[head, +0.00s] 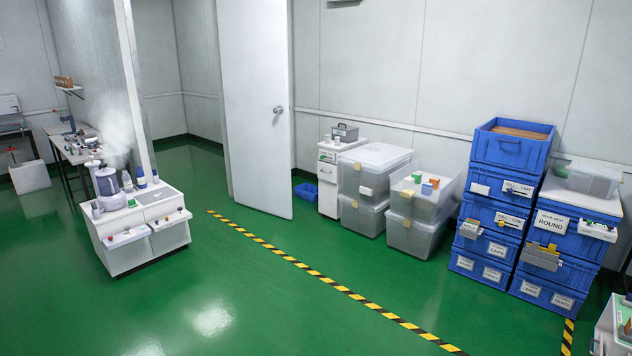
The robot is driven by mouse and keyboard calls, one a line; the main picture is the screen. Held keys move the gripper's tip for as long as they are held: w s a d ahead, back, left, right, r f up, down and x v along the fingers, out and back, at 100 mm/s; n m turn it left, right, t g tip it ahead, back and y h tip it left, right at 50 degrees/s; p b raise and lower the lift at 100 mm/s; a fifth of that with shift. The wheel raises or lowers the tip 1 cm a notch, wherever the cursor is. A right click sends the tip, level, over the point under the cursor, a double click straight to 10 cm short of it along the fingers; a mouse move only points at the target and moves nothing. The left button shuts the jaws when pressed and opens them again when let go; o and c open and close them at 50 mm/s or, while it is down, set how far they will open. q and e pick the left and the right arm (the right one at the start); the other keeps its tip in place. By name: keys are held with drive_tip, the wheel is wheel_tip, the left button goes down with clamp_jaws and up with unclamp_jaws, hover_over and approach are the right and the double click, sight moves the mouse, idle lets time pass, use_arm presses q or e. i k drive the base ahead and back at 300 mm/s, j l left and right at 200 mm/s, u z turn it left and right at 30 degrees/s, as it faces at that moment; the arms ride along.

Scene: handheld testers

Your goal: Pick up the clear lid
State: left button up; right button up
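Neither of my grippers shows in the head view. A pale translucent lid (377,155) lies on the upper bin (372,181) of a stack of clear bins along the back wall. To its right, another clear bin (424,203) has small orange, green and white items at its top. A clear tub (592,180) stands on the blue crates at the far right; I cannot tell whether it has a lid. I cannot tell which of these the task's clear lid is.
Labelled blue crates (491,218) are stacked at the right. A white cabinet (328,180) stands left of the clear bins, near an open white door (256,110). A white cart (139,227) with bottles stands at the left. Green floor (270,300) with a striped tape line is clear between.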

sight(377, 154)
drive_tip(key=i, duration=3.2)
drive_tip(key=i+z, duration=0.1)
drive_tip(key=i, duration=1.3)
drive_tip(key=i+j+z, duration=0.15)
drive_tip(key=i, duration=0.5)
drive_tip(key=i+j, duration=0.1)
drive_tip(key=i, duration=0.6)
drive_tip(key=i+j+z, duration=0.15)
drive_tip(key=i, duration=0.55)
drive_tip(key=i+z, duration=0.35)
drive_tip(key=i, duration=0.2)
drive_tip(key=i+j+z, duration=0.15)
drive_tip(key=i+z, duration=0.15)
drive_tip(key=i, duration=0.2)
